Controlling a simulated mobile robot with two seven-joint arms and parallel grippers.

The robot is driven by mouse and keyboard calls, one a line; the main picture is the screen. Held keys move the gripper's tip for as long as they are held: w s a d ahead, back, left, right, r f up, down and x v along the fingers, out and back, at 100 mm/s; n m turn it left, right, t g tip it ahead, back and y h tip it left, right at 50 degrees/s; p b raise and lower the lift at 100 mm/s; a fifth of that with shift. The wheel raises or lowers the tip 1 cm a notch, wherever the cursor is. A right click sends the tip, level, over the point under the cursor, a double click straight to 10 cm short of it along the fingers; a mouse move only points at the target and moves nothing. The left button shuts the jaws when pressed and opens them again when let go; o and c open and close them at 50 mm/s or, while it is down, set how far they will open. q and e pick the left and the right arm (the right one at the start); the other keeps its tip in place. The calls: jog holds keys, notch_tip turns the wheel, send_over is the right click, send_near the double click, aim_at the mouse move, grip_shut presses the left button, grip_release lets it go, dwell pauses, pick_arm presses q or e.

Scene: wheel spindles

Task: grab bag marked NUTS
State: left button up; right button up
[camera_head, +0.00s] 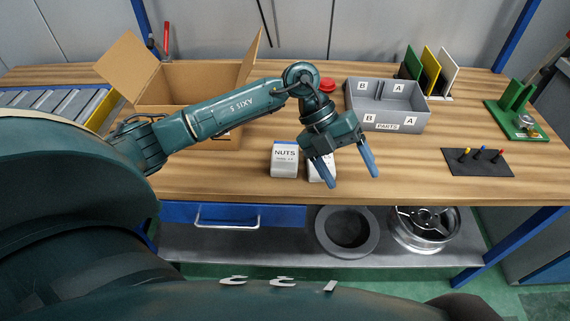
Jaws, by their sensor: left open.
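The bag marked NUTS (285,160) stands upright near the front edge of the wooden table, white with a grey lower part. My left gripper (351,183) points down just to the right of it, its two blue fingers spread apart with nothing seen between them. A second white bag (318,168) stands right beside the NUTS bag, partly hidden behind the gripper's left finger; its label cannot be read. My right gripper is not in view.
A grey PARTS bin (388,117) stands behind the gripper. An open cardboard box (190,85) is at the back left. A dark plate with coloured pegs (478,162) and a green fixture (517,112) are at the right. The table (415,185) is clear right of the gripper.

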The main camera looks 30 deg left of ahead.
pick_arm(q)
jog(key=w+a+y, duration=0.3)
jog(key=a+y, duration=0.1)
jog(key=a, duration=0.3)
jog(key=n+t+y, duration=0.1)
jog(key=n+y, duration=0.2)
jog(key=y, duration=0.1)
send_over(285, 154)
jog(key=f, duration=0.4)
jog(key=shift+s+d, duration=0.2)
jog(key=shift+d, duration=0.05)
jog(key=shift+w+a+f+p, duration=0.1)
jog(key=shift+a+f+p, duration=0.05)
jog(key=shift+f, duration=1.15)
jog(key=shift+w+a+f+p, duration=0.1)
jog(key=shift+f+p, duration=0.05)
jog(key=shift+f, duration=1.1)
jog(key=c, duration=0.8)
jog(key=shift+r, duration=0.1)
